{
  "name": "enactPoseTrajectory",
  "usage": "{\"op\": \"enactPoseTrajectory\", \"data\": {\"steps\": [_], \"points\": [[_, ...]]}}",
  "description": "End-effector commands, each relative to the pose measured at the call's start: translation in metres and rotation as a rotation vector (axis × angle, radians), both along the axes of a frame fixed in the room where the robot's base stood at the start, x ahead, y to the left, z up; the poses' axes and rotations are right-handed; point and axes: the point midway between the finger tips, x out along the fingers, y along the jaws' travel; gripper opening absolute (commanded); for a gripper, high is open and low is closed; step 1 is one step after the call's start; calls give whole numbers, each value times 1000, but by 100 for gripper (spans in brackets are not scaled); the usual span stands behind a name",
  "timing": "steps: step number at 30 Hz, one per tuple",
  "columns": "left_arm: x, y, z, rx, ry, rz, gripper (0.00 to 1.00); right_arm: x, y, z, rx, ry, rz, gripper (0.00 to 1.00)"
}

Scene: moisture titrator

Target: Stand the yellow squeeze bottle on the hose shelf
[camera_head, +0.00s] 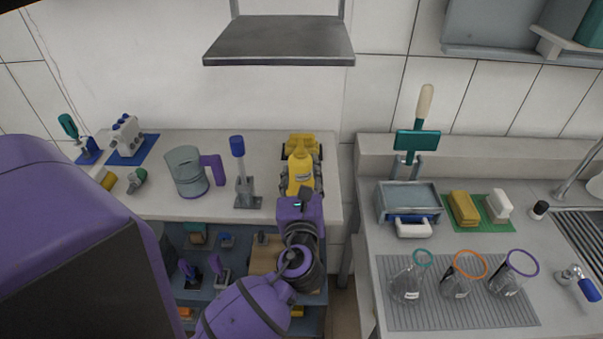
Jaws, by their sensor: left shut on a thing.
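The yellow squeeze bottle (300,176) is at the right end of the left counter. My left gripper (301,184) is shut around it, with dark fingers on both sides. A wider yellow thing (301,141) shows just behind the bottle; I cannot tell whether the two touch. My wrist hides the bottle's lower part, so I cannot tell if it rests on the counter. A grey shelf (278,42) hangs on the wall above, its visible top bare. No hose shows, so I cannot tell if this is the hose shelf. My right gripper is out of view.
A clear jug with a purple handle (188,172) and a blue-topped stand (242,178) are left of the bottle. Lower shelves (200,240) hold small items. Right of a gap, a counter holds a grey box (408,201), sponges and flasks on a ribbed mat (430,312).

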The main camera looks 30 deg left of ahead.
Motion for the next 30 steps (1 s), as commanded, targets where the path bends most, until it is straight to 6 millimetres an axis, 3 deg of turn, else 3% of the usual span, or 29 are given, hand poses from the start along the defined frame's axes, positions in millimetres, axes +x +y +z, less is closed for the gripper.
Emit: {"op": "enactPoseTrajectory", "data": {"steps": [3, 4, 9, 30], "points": [[0, 0, 1, 0, -2, 0, 30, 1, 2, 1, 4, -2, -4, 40], [0, 0, 1, 0, -2, 0, 46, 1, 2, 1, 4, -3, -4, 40], [0, 0, 1, 1, -1, 0, 66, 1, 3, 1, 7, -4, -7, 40], [-3, -1, 0, -1, 1, 0, 66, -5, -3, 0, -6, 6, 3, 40]]}}
